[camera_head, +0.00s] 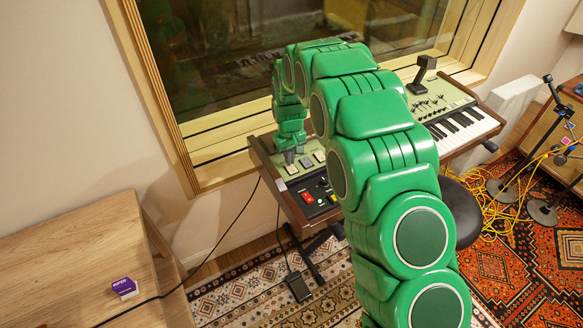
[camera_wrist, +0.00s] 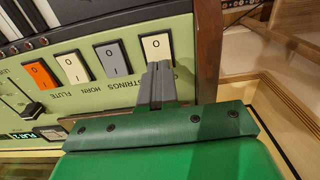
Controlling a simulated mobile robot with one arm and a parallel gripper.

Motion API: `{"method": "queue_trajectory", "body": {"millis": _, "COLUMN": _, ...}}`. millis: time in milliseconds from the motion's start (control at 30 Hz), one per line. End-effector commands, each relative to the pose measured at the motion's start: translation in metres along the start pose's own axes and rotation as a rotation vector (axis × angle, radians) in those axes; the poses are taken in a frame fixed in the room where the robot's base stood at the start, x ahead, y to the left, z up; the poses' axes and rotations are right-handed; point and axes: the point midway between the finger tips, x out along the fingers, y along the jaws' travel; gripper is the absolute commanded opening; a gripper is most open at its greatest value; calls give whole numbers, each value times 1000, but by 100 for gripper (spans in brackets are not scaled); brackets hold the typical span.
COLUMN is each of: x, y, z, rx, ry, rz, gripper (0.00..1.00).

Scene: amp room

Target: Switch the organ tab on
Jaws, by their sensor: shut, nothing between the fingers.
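The keyboard (camera_head: 290,196) stands below the window, with a row of rocker tabs on its green panel. In the wrist view the row has an orange tab (camera_wrist: 39,75), a cream tab (camera_wrist: 71,68), a grey tab (camera_wrist: 111,58) and another cream tab (camera_wrist: 156,46) at the right end. Labels FLUTE, HORN and STRINGS are readable; the end tab's label is mostly hidden behind my fingers. My gripper (camera_wrist: 160,70) is shut and empty, its tips at the lower edge of the end cream tab. Contact and the tab's position are unclear. My gripper also shows in the head view (camera_head: 290,157).
A slider (camera_wrist: 27,107) is left of the tabs, and the keyboard's wooden side (camera_wrist: 208,50) is just right. A red switch (camera_head: 307,197) is on the lower panel. A wooden table (camera_head: 80,250) with a small purple box (camera_head: 124,287) stands at left. My arm hides the keyboard's middle.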

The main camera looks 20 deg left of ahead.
Motion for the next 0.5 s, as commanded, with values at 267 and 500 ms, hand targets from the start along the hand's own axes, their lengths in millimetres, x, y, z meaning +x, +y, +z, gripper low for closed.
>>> {"method": "queue_trajectory", "body": {"millis": 267, "x": 3, "y": 0, "z": 0, "rx": 0, "ry": 0, "rz": 0, "gripper": 0}}
{"method": "queue_trajectory", "body": {"millis": 500, "x": 6, "y": 0, "z": 0, "rx": 0, "ry": 0, "rz": 0, "gripper": 0}}
